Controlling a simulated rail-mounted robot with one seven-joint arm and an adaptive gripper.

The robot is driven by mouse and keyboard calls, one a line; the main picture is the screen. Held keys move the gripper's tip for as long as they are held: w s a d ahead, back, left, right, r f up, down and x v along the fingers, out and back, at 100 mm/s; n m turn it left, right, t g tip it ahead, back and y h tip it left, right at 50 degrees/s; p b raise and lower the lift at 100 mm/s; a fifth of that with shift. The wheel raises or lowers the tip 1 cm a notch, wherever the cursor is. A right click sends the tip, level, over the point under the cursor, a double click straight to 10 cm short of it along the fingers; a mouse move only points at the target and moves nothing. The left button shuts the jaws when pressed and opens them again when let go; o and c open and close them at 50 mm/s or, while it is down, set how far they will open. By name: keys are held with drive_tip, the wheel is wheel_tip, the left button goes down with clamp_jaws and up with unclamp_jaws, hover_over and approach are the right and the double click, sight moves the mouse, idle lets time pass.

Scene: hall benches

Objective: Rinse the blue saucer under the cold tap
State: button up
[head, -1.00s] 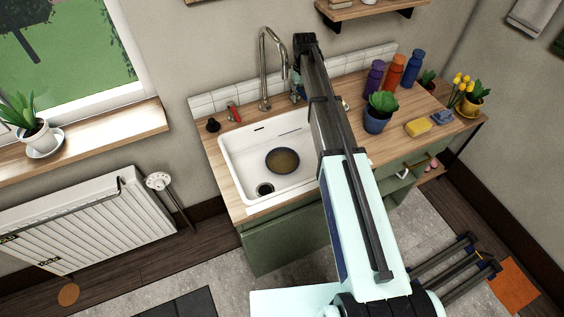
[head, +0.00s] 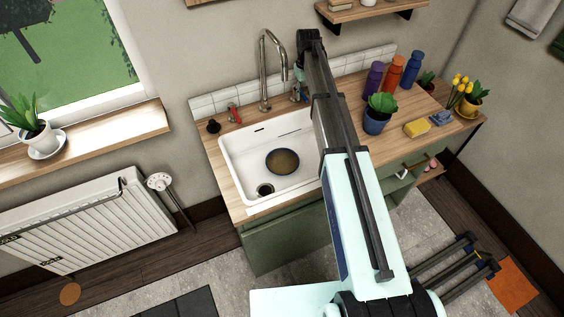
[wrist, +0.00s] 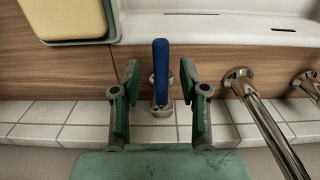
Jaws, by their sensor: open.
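The blue saucer (head: 282,161) lies in the white sink (head: 235,178), with a brownish film over its middle. The cold tap's blue lever (head: 298,97) stands on the counter to the right of the chrome spout (head: 265,75). In the wrist view the blue lever (wrist: 161,72) points up the picture between the two fingers of my gripper (wrist: 159,80). The fingers are apart, with a visible gap on each side of the lever. In the head view my gripper (head: 299,72) is partly hidden by my arm. No water shows below the spout.
A red tap lever (head: 234,113) and a black knob (head: 213,126) stand left of the spout. Several bottles, a potted plant (head: 376,121), a yellow sponge (head: 417,128) and a blue item (head: 441,118) are on the right counter. White tiles (wrist: 85,113) lie close behind the lever.

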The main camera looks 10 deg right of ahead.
drive_tip(key=shift+r+p, duration=1.1)
drive_tip(key=shift+r, duration=1.5)
